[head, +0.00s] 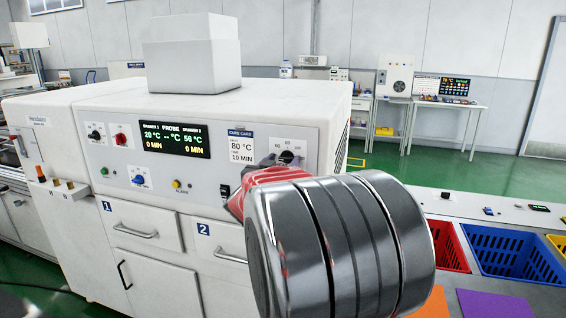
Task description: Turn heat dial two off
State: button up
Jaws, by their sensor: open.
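The heat dial at the right of the white oven's panel, a dark knob (287,158) with a scale above it, is partly hidden by my gripper (268,166). I cannot read its setting. My gripper is seen from behind; its red body and big metal wrist cover the lower right of the panel. Its fingertips are close to the dial, but I cannot tell whether they touch it. The display (176,139) reads 20 °C for drawer 1 and 56 °C for drawer 2, both 0 MIN. Drawer 2 (222,243) is shut below, partly covered by my wrist.
A black knob (96,134), a red knob (120,136) and a blue knob (139,180) sit on the panel's left. A cure card (241,149) reads 80 °C, 10 MIN. Red (449,247) and blue (515,252) crates stand at the right.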

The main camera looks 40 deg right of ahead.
jog(key=v, duration=1.4)
jog(key=shift+w+f, duration=0.1)
dwell(0.3)
